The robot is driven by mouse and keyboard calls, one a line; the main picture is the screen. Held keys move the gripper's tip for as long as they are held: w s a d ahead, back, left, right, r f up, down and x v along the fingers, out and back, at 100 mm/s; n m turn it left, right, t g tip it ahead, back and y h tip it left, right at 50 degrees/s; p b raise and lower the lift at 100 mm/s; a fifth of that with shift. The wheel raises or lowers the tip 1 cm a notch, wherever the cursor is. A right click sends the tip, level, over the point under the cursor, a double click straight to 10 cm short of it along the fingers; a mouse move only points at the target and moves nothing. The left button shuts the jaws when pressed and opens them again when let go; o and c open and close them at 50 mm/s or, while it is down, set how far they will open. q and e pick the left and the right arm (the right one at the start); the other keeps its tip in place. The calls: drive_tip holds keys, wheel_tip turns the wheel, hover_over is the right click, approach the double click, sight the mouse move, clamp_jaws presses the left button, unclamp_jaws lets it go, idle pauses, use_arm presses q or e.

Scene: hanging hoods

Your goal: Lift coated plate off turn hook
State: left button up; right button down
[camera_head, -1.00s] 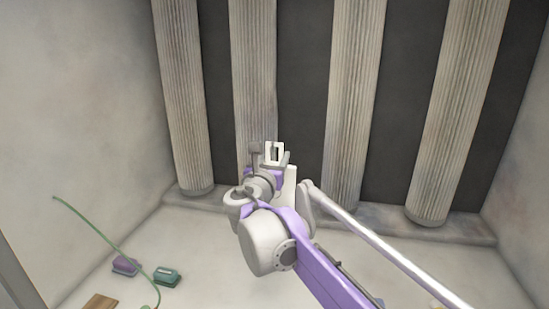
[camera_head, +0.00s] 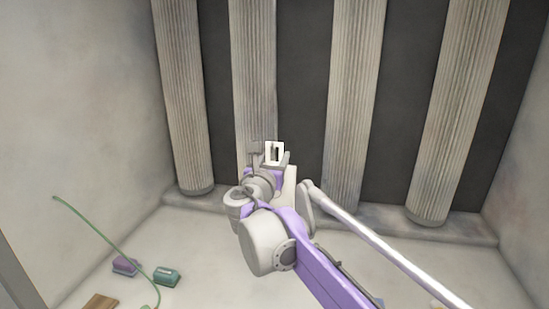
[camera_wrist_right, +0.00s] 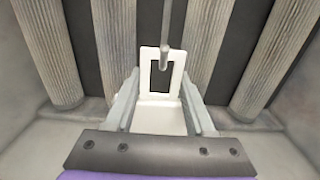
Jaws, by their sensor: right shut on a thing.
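The coated plate (camera_wrist_right: 148,112) is white, with an upright part that has a dark rectangular slot. It also shows in the head view (camera_head: 268,147), small and white at the end of my right arm. My right gripper (camera_wrist_right: 160,95) is shut on the plate, with a grey finger on each side of it. The turn hook (camera_wrist_right: 167,25) is a grey rod that comes in from the top of the wrist view and ends in front of the slot. I cannot tell whether it passes through the slot. My left gripper is not in view.
Several fluted pale columns (camera_head: 355,90) stand before a dark back wall, on a low ledge (camera_head: 455,229). A green cord (camera_head: 100,234), a purple block (camera_head: 125,266), a teal block (camera_head: 167,276) and a brown board (camera_head: 101,301) are at lower left. Floor (camera_head: 440,265) at right looks mostly clear.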

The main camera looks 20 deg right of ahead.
sight(272, 151)
idle(0.4)
drive_tip(key=shift+r+p, duration=0.7)
drive_tip(key=shift+r, duration=0.7)
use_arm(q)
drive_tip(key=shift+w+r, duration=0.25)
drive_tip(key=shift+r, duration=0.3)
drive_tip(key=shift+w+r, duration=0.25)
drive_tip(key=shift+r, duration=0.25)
use_arm(e)
drive_tip(key=shift+s+a, duration=0.15)
drive_tip(key=shift+s, duration=0.05)
drive_tip(key=shift+v, duration=1.55)
